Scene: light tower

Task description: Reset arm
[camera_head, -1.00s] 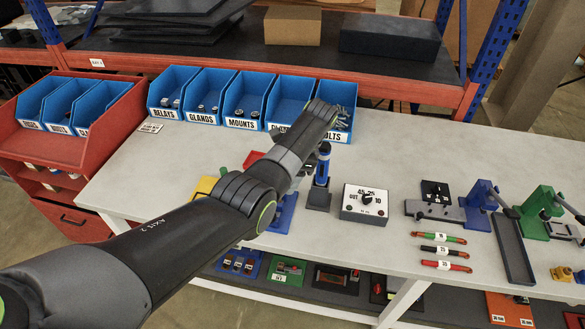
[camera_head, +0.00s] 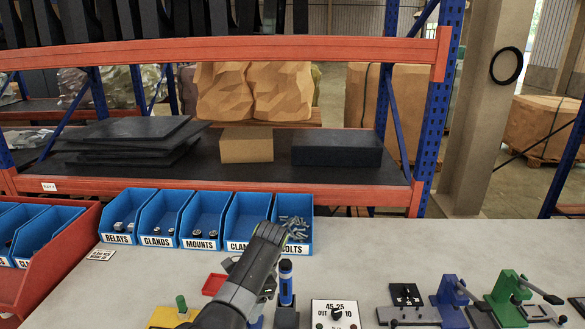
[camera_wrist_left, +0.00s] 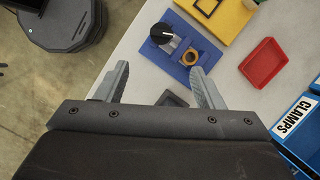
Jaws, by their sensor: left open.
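My left arm (camera_head: 245,275) rises from the bottom of the head view, in front of the clamps and bolts bins. Its gripper cannot be made out there. In the left wrist view my left gripper (camera_wrist_left: 158,85) is open, with its two fingers apart and nothing held between them. A small dark block (camera_wrist_left: 172,98) shows partly between the fingers, behind the gripper body. My right gripper is in neither view.
Blue bins (camera_head: 200,222) stand along the bench's back edge. A blue and black upright tool (camera_head: 286,285), a dial box (camera_head: 335,313) and blue and green clamp fixtures (camera_head: 510,295) stand right of my arm. A red tray (camera_wrist_left: 263,62) lies near the gripper. The bench's back right is clear.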

